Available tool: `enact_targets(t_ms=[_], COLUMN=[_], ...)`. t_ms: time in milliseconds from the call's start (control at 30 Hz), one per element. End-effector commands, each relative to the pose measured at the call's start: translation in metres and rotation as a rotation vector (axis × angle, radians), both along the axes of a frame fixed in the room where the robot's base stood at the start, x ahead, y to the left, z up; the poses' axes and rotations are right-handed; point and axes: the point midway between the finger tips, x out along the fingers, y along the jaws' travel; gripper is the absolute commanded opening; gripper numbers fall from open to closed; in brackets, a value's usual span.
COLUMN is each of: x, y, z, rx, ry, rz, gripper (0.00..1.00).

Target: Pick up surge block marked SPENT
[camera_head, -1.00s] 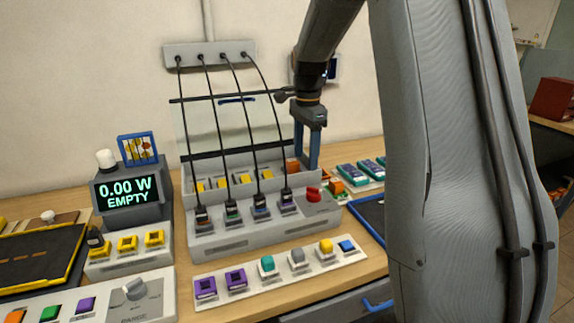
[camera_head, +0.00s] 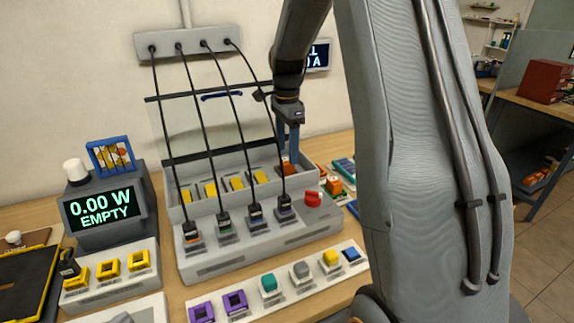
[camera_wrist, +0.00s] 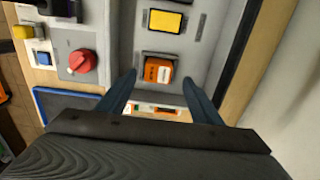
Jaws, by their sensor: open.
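An orange block with a white label (camera_wrist: 158,70) sits in a slot of the grey open-lidded tray (camera_wrist: 205,50). Its lettering is too small to read surely, so I cannot tell if it says SPENT. In the head view the orange block (camera_head: 291,169) is at the right end of the tray, partly covered by my fingers. My gripper (camera_head: 287,150) is open and points down above it. In the wrist view the fingers of my gripper (camera_wrist: 160,78) reach toward either side of the block; contact cannot be told.
Yellow blocks (camera_head: 237,182) fill other tray slots. Black cables hang to plugs on the grey console (camera_head: 235,258), beside a red knob (camera_head: 313,199). Another orange block (camera_head: 334,185) lies right of the tray. A raised clear lid (camera_head: 210,130) stands behind. A display reads EMPTY (camera_head: 100,212).

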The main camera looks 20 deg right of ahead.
Motion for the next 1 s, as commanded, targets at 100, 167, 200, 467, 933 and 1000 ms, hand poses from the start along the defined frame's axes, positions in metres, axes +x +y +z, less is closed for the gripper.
enact_targets(t_ms=[100,167,200,467,933,1000], x=[-0.005,-0.004,-0.004,-0.004,-0.004,-0.004], y=[0.002,0.001,0.001,0.000,0.000,0.000], z=[-0.016,-0.025,-0.029,-0.037,-0.037,-0.037], rx=[0.001,0.001,0.001,0.000,0.000,0.000], ry=[0.004,0.004,0.002,0.000,0.000,0.000], rz=[0.000,-0.001,-0.002,-0.003,-0.004,-0.004], gripper=[0.59,0.59,0.59,0.59,0.13,0.13])
